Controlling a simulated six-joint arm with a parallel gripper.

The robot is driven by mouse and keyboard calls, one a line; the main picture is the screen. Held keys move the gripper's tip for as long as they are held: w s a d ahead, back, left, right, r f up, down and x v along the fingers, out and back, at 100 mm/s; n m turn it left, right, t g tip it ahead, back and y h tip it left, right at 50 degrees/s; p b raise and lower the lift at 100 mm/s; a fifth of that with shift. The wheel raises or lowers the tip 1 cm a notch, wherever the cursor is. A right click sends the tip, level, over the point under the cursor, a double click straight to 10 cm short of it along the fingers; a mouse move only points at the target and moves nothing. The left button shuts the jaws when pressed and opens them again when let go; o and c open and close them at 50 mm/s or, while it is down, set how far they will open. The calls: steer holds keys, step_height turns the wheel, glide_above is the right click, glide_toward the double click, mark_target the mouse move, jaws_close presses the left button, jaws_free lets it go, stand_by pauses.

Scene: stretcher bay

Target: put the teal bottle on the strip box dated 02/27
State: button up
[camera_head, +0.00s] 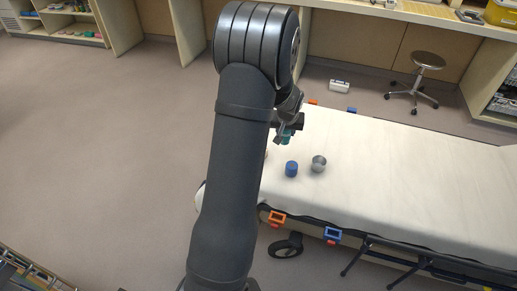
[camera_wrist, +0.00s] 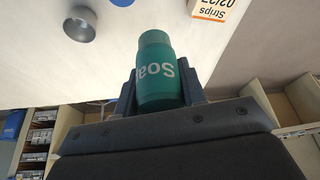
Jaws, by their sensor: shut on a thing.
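My gripper (camera_wrist: 158,92) is shut on the teal bottle (camera_wrist: 156,70), whose white lettering begins "Soa". In the head view the bottle (camera_head: 286,137) shows just below my gripper (camera_head: 283,130), over the stretcher; its height above the sheet is hard to tell. A white and orange strip box (camera_wrist: 212,10) is at the top right of the wrist view, cut by the frame edge. The bottle is apart from the box in this view. In the head view I cannot make out the box; my arm covers part of the stretcher.
A grey metal cup (camera_head: 319,163) and a blue container (camera_head: 291,169) stand close together on the white stretcher (camera_head: 420,175). The cup also shows in the wrist view (camera_wrist: 79,24). The stretcher's right part is clear. A stool (camera_head: 428,62) stands beyond it.

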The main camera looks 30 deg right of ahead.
steer(key=w+a+f, duration=0.2)
steer(key=w, duration=0.1)
steer(key=w+a+f, duration=0.2)
steer(key=w, duration=0.2)
steer(key=w+a+f, duration=0.2)
steer(key=w, duration=0.1)
steer(key=shift+w+a+f, duration=0.2)
steer(key=shift+f, duration=2.2)
steer(key=shift+f, duration=0.1)
steer(key=o, duration=1)
steer(key=v, duration=1.2)
